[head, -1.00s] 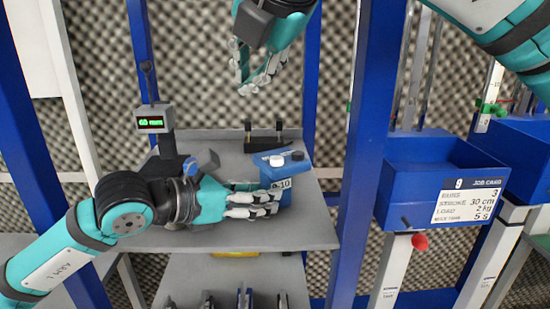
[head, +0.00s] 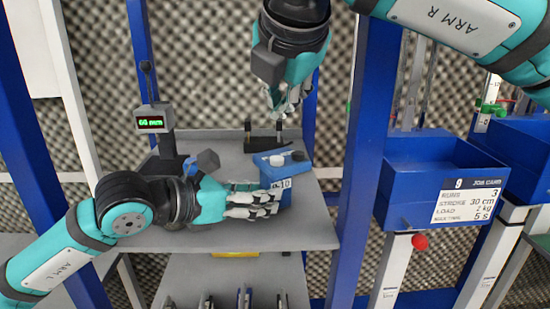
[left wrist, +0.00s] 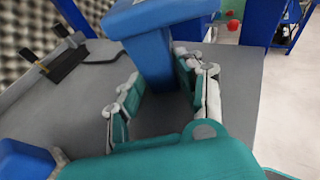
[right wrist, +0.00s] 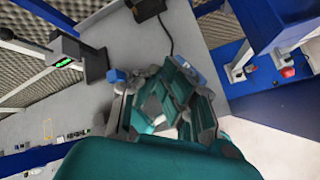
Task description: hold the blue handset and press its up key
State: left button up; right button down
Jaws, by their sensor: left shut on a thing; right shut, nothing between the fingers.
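The blue handset (head: 272,172) stands upright on the grey shelf in the head view, with a light round key (head: 276,160) and a dark key (head: 298,156) on top. I cannot read which key is up. My left gripper (head: 254,204) is shut on the handset's body from the left; its fingers cover part of the label. In the left wrist view the handset (left wrist: 152,55) rises between the fingers. My right gripper (head: 279,110) is shut and empty, pointing down above and behind the handset, apart from it. Its fingers largely hide the handset in the right wrist view.
A small green-lit display (head: 152,123) stands on a post at the shelf's left. A dark two-posted holder (head: 263,138) sits behind the handset. A blue upright (head: 358,170) and a blue bin (head: 430,165) with a job card lie to the right. The grey shelf (head: 310,232) is bare in front.

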aim_at(280, 158)
jog(key=shift+f, duration=2.45)
jog(key=shift+s+f, duration=0.1)
jog(key=shift+f, duration=0.3)
